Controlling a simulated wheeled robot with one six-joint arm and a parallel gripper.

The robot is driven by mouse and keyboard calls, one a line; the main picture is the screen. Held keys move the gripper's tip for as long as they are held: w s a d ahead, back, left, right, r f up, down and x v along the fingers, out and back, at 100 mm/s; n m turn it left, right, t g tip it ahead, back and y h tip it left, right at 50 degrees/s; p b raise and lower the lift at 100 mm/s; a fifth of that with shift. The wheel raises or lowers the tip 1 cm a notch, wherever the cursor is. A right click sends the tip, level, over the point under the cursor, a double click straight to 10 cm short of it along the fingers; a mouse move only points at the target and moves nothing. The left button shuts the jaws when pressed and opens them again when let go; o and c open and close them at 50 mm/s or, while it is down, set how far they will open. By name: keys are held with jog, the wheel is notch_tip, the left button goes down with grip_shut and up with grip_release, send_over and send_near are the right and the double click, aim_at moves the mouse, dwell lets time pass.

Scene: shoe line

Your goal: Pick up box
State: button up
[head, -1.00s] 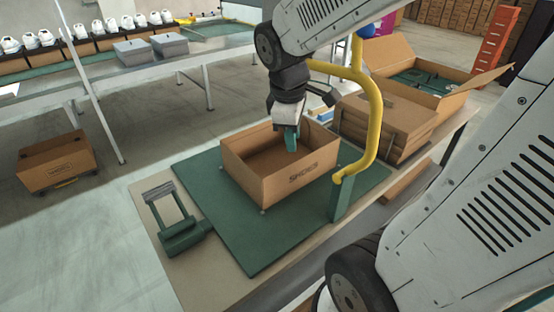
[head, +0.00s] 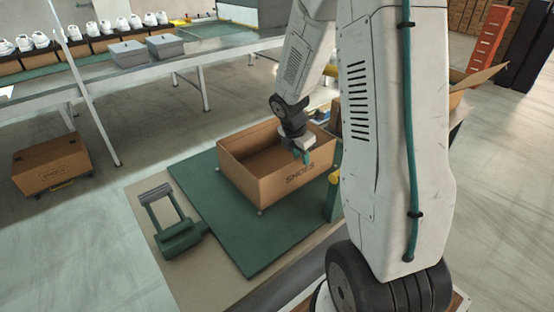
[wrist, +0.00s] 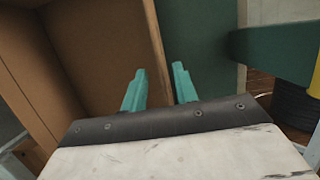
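An open, empty cardboard box (head: 262,178) with dark lettering on its front sits on a green mat (head: 250,236) on the table. My gripper (head: 306,157) is at the box's right front side, pointing down at the rim. In the wrist view my gripper (wrist: 160,86) has its two teal fingers apart. The edge of a box wall (wrist: 153,40) runs between them, with the inside of the box on the left and green mat on the right. I cannot tell how deep the fingers reach or whether they touch the wall.
A green frame-like tool (head: 178,230) lies left of the mat. A yellow and green post (head: 333,190) stands close to the box's right. A conveyor (head: 150,72) with grey boxes and white shoes runs behind. A closed carton (head: 52,166) is on the floor at left.

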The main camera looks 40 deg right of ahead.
jog(key=x, duration=0.3)
jog(key=shift+s+d+f, duration=0.1)
jog(key=shift+s+f, duration=0.05)
jog(key=shift+c, duration=0.3)
grip_shut()
dwell(1.0)
